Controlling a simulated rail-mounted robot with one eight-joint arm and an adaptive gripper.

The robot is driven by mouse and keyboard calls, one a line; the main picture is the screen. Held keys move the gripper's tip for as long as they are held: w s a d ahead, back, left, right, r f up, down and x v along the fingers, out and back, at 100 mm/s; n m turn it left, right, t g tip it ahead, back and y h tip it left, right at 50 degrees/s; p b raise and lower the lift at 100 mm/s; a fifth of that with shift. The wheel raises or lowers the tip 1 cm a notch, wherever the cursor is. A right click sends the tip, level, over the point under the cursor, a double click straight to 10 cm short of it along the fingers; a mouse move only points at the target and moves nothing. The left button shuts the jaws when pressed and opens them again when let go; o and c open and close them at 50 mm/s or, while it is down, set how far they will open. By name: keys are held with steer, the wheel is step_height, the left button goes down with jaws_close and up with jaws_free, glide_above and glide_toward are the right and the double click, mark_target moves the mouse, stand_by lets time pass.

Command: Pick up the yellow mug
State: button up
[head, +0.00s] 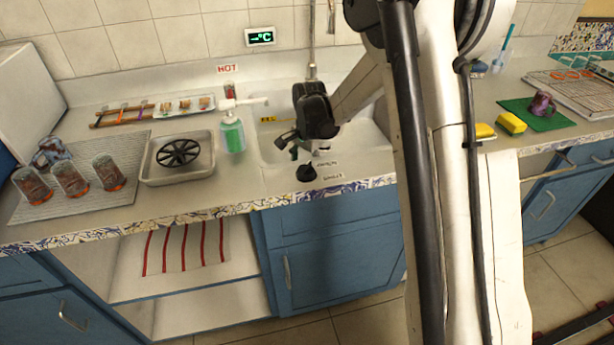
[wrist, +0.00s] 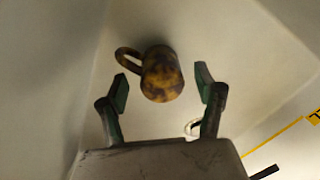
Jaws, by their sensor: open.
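The yellow mug (wrist: 162,75) shows in the wrist view, a yellow mug with dark brown patches and its handle to the left. It lies in the white sink basin (wrist: 60,60), beyond and between my fingertips, and nothing shows gripping it. My gripper (wrist: 160,88) is open, with its two green-padded fingers either side of the mug's near end. In the head view my gripper (head: 291,150) hangs over the sink (head: 360,150). There the mug is hidden from sight. I cannot tell whether the fingers are level with the mug or above it.
Left of the sink stand a green soap bottle (head: 232,132), a tray with a black round rack (head: 176,168) and several upturned glasses (head: 72,180) on a mat. A black stopper (head: 306,173) sits at the sink's front edge. A yellow sponge (head: 511,123) lies at right.

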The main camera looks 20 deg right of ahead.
step_height(320, 180, down, 3)
steer(key=shift+a, duration=0.1)
steer(key=c, duration=1.3)
steer(key=shift+r, duration=0.15)
